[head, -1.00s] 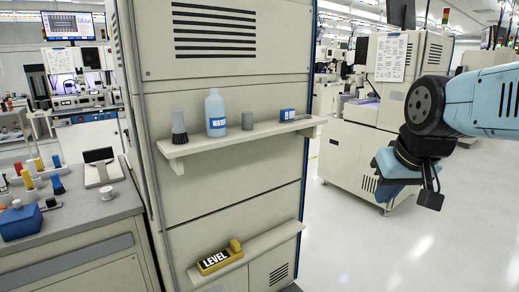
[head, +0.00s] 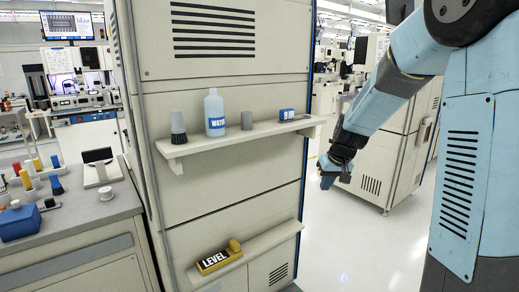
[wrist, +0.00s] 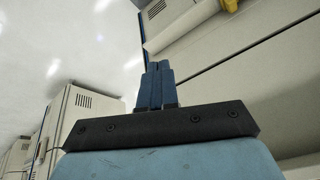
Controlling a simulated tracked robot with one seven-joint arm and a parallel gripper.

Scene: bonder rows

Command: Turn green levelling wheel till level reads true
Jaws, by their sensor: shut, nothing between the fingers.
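A black and yellow block marked LEVEL (head: 214,262) lies on the low shelf of the tall beige cabinet in the head view. A yellow rounded part (head: 235,246) stands at its right end; a piece of yellow shows at the top edge of the wrist view (wrist: 230,4). No green wheel can be made out in either view, and the level's reading cannot be read. My gripper (head: 326,182) hangs right of the cabinet, above the floor and higher than the low shelf. In the wrist view its blue fingers (wrist: 157,75) are together and empty.
The upper shelf (head: 240,136) holds a brush (head: 178,128), a WATER bottle (head: 214,115), a grey cylinder (head: 246,120) and a blue box (head: 286,115). The low shelf (head: 270,240) juts from the cabinet. A cluttered bench (head: 75,220) stands left. Floor (head: 345,240) right of the cabinet is clear.

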